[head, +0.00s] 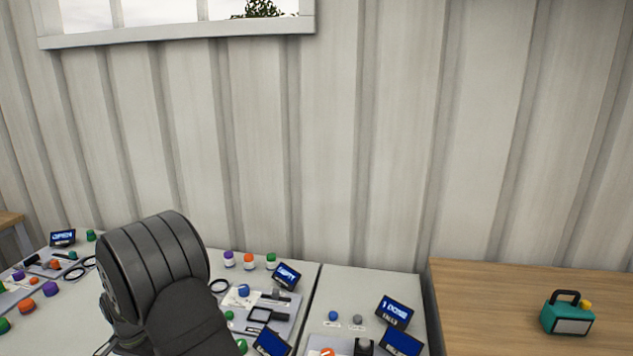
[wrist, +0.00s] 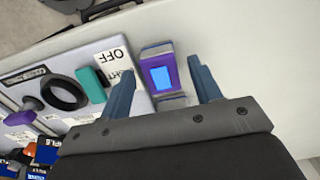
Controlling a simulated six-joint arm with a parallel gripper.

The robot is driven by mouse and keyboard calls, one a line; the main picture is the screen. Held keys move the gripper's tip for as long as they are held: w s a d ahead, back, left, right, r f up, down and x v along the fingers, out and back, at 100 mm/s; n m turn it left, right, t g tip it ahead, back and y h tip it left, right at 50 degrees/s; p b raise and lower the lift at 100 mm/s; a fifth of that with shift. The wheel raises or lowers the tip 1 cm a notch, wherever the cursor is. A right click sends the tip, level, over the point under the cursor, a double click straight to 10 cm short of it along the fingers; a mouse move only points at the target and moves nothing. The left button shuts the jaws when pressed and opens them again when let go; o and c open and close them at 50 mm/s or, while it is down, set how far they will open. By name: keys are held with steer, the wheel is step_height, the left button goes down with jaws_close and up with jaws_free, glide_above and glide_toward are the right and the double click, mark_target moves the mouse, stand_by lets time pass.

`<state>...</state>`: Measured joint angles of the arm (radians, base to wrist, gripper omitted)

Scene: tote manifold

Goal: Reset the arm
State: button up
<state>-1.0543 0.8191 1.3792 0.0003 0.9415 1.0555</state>
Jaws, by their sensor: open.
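My gripper (wrist: 165,92) shows in the wrist view with its two blue fingers apart. A purple block with a bright blue face (wrist: 161,76) shows between the fingers, at the edge of a grey panel (wrist: 58,72). I cannot tell whether the fingers touch it. In the head view my dark arm (head: 160,270) rises at the lower left and hides part of the bench behind it. The gripper itself does not show there.
The grey panel carries a black ring (wrist: 65,92), a teal block (wrist: 91,84) and a purple knob (wrist: 32,103). In the head view, benches with small screens (head: 394,311) and coloured caps line the wall. A teal box (head: 567,314) stands on a wooden table (head: 480,290) at right.

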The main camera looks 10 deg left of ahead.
step_height(320, 180, up, 2)
steer(key=shift+r, duration=0.1)
steer(key=w+d+r, duration=0.5)
steer(key=d+r, duration=0.2)
steer(key=d, duration=0.3)
steer(key=w+d+m, duration=1.8)
steer(key=w+d, duration=0.2)
steer(key=w, duration=0.2)
steer(key=a+f, duration=0.1)
steer(key=a, duration=0.2)
steer(key=a+f, duration=0.1)
steer(key=a, duration=0.1)
steer(key=shift+a+f, duration=0.3)
steer(key=shift+f, duration=0.05)
steer(key=shift+a+f, duration=0.45)
steer(key=shift+a, duration=0.4)
steer(key=d+r, duration=0.4)
steer(key=d, duration=0.2)
steer(key=s+a+n, duration=0.7)
steer(key=s+a, duration=0.1)
steer(key=a, duration=0.1)
steer(key=shift+s+n, duration=0.2)
steer(key=shift+n, duration=0.2)
